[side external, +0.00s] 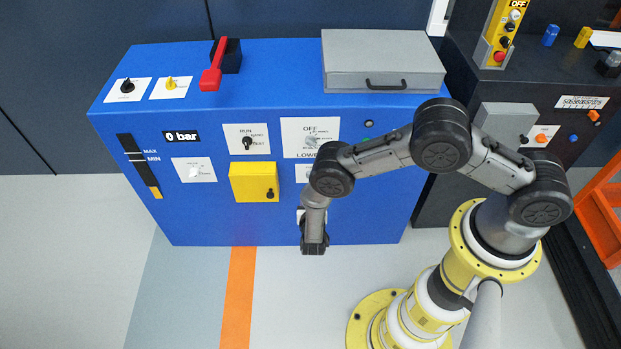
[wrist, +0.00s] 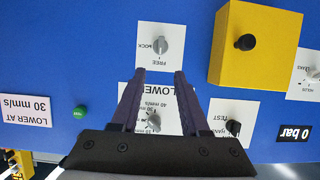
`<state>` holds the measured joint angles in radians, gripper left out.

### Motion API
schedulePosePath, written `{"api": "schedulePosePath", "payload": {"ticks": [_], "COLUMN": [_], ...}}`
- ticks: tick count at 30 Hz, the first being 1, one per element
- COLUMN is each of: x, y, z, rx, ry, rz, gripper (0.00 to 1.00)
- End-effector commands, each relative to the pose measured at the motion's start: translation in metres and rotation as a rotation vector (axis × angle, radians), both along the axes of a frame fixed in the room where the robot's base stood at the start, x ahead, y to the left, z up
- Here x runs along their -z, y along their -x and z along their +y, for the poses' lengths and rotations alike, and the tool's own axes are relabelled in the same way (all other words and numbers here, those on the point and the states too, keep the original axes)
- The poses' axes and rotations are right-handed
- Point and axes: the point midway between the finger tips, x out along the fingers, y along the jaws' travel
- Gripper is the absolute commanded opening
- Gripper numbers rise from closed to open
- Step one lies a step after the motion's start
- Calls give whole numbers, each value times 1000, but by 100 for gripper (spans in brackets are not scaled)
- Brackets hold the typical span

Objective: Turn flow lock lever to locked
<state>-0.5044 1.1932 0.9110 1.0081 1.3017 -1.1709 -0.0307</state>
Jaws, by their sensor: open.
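The flow lock lever appears to be the small grey knob (wrist: 162,45) on a white card marked LOCK and FREE, upside down in the wrist view. Its pointing direction is too small to tell surely. In the side view only part of its card (side external: 302,174) shows beside my arm. My gripper (wrist: 160,75) is open and empty. Its fingertips lie just short of the lever's card in the wrist picture, with the knob past them and apart. In the side view my gripper (side external: 314,243) hangs low before the blue cabinet (side external: 220,225), its fingers hard to make out.
A yellow box (wrist: 245,70) with a black knob juts out beside the lever's card. A lowering speed dial (wrist: 152,121) shows between my fingers. A TEST switch (wrist: 233,127) and a green button (wrist: 81,112) flank it. A red lever (side external: 212,70) stands on the cabinet top.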

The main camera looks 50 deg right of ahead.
Motion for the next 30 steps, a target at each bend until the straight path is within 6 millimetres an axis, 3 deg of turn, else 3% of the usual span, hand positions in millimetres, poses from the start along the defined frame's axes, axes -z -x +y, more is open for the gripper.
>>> {"api": "schedulePosePath", "payload": {"ticks": [13,21,30], "x": [33,41,41], "y": [-55,-70,-72], "z": [-57,-70,-71], "rx": [4,0,0], "ry": [-1,-1,-1], "rz": [0,1,1], "gripper": [45,45,45]}}
